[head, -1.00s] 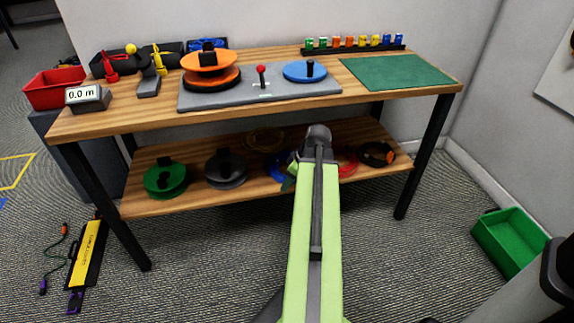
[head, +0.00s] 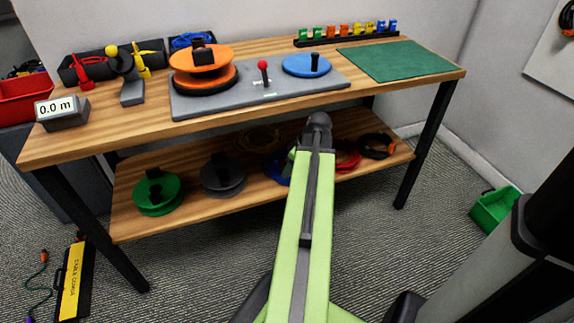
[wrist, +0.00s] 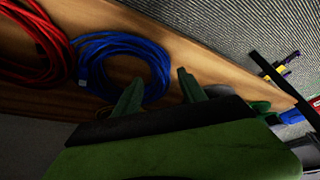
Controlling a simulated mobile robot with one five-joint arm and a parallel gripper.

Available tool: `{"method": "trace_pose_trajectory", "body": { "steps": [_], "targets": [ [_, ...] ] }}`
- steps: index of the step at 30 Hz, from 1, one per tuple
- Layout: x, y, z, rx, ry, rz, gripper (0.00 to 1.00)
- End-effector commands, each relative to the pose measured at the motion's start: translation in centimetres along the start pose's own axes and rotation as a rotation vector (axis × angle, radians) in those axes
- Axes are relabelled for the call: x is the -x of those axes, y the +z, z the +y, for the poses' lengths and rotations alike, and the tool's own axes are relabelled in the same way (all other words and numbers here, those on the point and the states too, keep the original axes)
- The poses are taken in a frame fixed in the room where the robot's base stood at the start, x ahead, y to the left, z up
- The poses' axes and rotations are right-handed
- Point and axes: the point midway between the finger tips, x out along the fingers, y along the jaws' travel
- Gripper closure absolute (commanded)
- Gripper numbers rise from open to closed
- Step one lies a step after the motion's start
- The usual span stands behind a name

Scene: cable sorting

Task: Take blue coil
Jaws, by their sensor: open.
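The blue coil (wrist: 150,58) lies flat on the wooden lower shelf in the wrist view. In the head view only part of the blue coil (head: 274,168) shows beside my arm, which hides the rest. My gripper (wrist: 158,88) is open, its two green fingers apart. In the wrist view the fingertips overlap the near edge of the blue coil, with nothing held between them. I cannot tell whether they touch it. In the head view my gripper is mostly hidden behind my arm.
A red coil (wrist: 30,50) lies right beside the blue one. On the lower shelf (head: 128,222) are also a green reel (head: 157,195), a dark grey reel (head: 222,178), a yellow coil (head: 258,138) and a black coil (head: 376,146). The tabletop (head: 100,135) hangs above the shelf.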

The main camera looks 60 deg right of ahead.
Motion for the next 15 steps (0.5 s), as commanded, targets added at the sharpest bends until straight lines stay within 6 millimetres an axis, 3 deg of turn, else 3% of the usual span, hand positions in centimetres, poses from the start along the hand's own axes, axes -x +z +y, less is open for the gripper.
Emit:
{"method": "trace_pose_trajectory", "body": {
  "steps": [1, 8, 15],
  "targets": [
    [-1.4, 0.0, -0.1, 0.005, -0.002, 0.000, 0.51],
    [-2.4, -0.7, -0.4, 0.013, -0.005, 0.000, 0.51],
    [-6.8, -1.4, -0.3, 0.018, -0.007, 0.000, 0.51]
  ]
}}
